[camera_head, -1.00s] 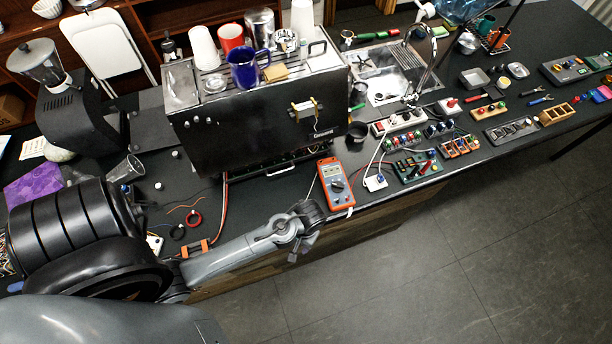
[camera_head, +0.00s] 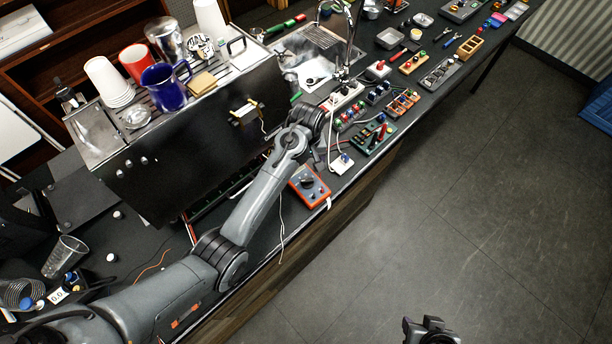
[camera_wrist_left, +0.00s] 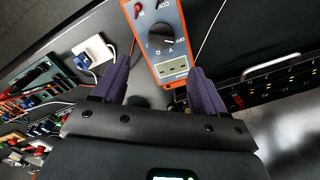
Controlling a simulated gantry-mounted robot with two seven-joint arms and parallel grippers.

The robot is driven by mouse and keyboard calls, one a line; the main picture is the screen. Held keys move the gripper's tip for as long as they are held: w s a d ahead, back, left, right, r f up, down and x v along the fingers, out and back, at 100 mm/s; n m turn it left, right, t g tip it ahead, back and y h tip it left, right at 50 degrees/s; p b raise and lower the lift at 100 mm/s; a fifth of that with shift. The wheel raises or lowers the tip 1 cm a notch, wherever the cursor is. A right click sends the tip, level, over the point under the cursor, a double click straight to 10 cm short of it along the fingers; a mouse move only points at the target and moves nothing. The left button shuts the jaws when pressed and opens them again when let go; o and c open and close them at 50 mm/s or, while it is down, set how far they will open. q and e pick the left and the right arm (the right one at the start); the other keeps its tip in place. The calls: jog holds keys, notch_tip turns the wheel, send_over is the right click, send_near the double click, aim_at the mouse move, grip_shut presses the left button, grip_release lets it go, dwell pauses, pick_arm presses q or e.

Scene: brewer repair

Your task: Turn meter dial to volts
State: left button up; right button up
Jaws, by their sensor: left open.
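The orange multimeter (camera_head: 311,186) lies on the dark counter in front of the brewer, partly covered by my left arm in the head view. In the left wrist view the meter (camera_wrist_left: 178,55) shows its round black dial (camera_wrist_left: 161,36), with its white mark towards OFF on the right. V and Ω labels are below the dial. My left gripper (camera_wrist_left: 159,72) is open and empty, its two dark purple fingers on either side of the meter in the picture. I cannot tell how high they are above it. A dark part, apparently my right gripper (camera_head: 430,330), shows at the bottom edge.
A white module (camera_head: 341,163) with a blue knob lies beside the meter, with wires around it. The brewer (camera_head: 200,130) stands behind, with cups on top. Boards with coloured knobs (camera_head: 373,137) line the counter to the right. The counter's front edge is close to the meter.

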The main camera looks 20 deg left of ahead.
aim_at(307, 179)
pick_arm(q)
notch_tip(307, 179, down, 9)
jog(key=shift+s+f, duration=0.1)
dwell(0.4)
jog(key=c, duration=1.1)
jog(key=shift+o, duration=0.2)
